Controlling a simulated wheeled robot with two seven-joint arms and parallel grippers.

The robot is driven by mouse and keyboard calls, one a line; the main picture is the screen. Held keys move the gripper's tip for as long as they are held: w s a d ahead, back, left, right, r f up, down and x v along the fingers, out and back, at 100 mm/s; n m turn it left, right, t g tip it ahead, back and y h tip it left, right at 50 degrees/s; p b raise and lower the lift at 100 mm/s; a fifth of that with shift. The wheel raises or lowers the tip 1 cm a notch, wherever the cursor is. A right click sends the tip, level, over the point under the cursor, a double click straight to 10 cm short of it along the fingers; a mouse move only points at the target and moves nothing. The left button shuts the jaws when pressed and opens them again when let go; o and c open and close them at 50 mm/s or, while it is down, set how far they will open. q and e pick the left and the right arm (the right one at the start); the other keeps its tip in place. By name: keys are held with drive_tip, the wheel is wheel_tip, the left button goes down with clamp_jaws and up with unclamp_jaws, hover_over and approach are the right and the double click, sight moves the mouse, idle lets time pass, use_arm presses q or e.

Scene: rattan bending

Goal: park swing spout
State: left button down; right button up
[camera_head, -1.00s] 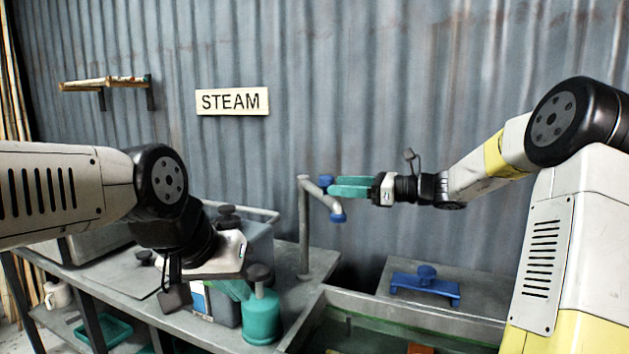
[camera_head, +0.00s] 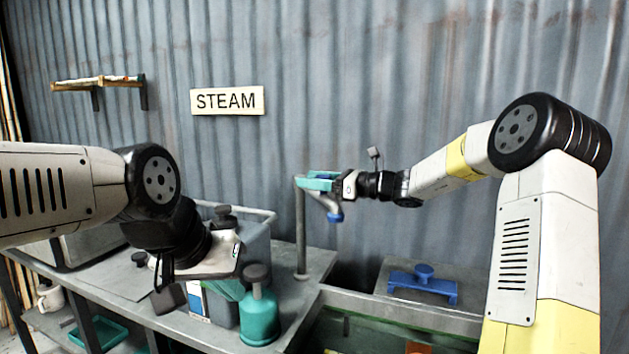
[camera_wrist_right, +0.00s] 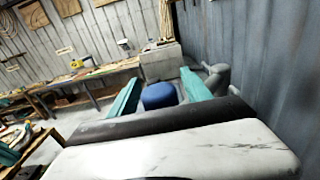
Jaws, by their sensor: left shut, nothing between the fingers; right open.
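The swing spout (camera_head: 327,201) is a grey pipe on an upright post (camera_head: 301,240) at the back of the bench, with a blue tip (camera_head: 335,217) pointing down. My right gripper (camera_head: 318,180) is open at the spout's top, its teal fingers partly covering the pipe and a blue knob. In the right wrist view the blue knob (camera_wrist_right: 158,96) sits between the open teal fingers, and grey pipe (camera_wrist_right: 218,80) shows just outside the right finger. Contact cannot be told. My left gripper (camera_head: 230,288) is shut and empty, low before a grey box, its fingers partly hidden.
A teal bottle with a dark cap (camera_head: 259,318) stands close right of my left gripper. The grey box (camera_head: 260,255) is behind it. A corrugated wall (camera_head: 400,80) is close behind the spout.

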clamp_jaws()
idle(1.4)
